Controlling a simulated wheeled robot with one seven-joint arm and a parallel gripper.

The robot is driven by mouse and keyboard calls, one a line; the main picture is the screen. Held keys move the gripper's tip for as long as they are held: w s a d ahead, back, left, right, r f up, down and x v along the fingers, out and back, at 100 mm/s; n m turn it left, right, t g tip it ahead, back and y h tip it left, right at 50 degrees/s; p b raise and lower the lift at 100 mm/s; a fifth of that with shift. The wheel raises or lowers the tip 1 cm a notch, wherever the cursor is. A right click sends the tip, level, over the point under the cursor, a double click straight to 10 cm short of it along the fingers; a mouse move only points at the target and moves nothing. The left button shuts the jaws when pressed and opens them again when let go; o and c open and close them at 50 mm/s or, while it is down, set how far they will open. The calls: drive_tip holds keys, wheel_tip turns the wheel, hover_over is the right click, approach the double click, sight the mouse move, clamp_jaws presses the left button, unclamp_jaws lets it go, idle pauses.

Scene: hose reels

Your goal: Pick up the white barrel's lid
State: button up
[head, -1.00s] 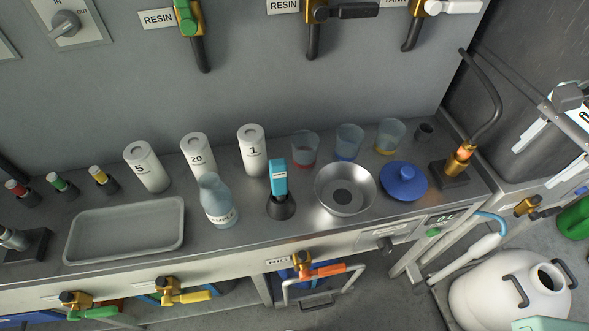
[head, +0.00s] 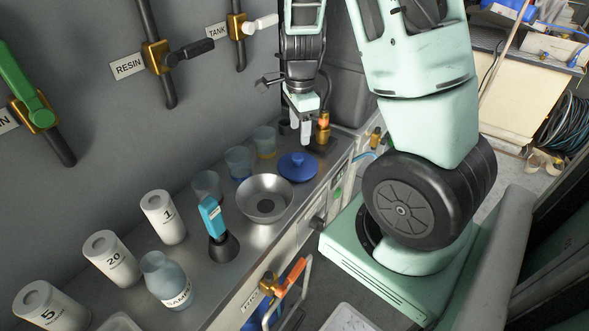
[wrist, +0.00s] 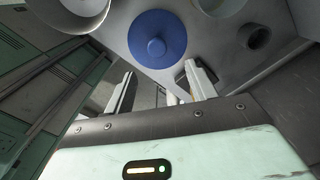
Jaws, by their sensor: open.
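A blue round lid (head: 297,166) with a knob on top lies on the steel counter, right of the metal bowl. It also shows in the wrist view (wrist: 157,38), past the fingertips and between their lines. My gripper (head: 295,135) is open and empty, above and behind the lid in the head view, near the counter's far end. Its two pale fingers (wrist: 162,78) stand apart in the wrist view and do not touch the lid. The white barrel cannot be made out in the current views.
A metal bowl (head: 265,199) sits close to the lid. Clear beakers (head: 238,162) stand behind it along the wall. A brass fitting (head: 323,128) with a hose stands at the counter end beside my gripper. White numbered bottles (head: 163,217) and a teal-handled tool (head: 212,218) are nearer.

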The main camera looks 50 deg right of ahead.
sight(298, 156)
wheel_tip(298, 156, down, 4)
drive_tip(key=shift+r+b, duration=0.1)
drive_tip(key=shift+b, duration=0.2)
drive_tip(key=shift+s+a+f+b, duration=0.1)
drive_tip(key=shift+a+f+b, duration=0.1)
drive_tip(key=shift+f, duration=1.15)
drive_tip(key=shift+a+f+b, duration=0.1)
drive_tip(key=shift+f+b, duration=0.05)
drive_tip(key=shift+f, duration=1.2)
drive_tip(key=c, duration=1.1)
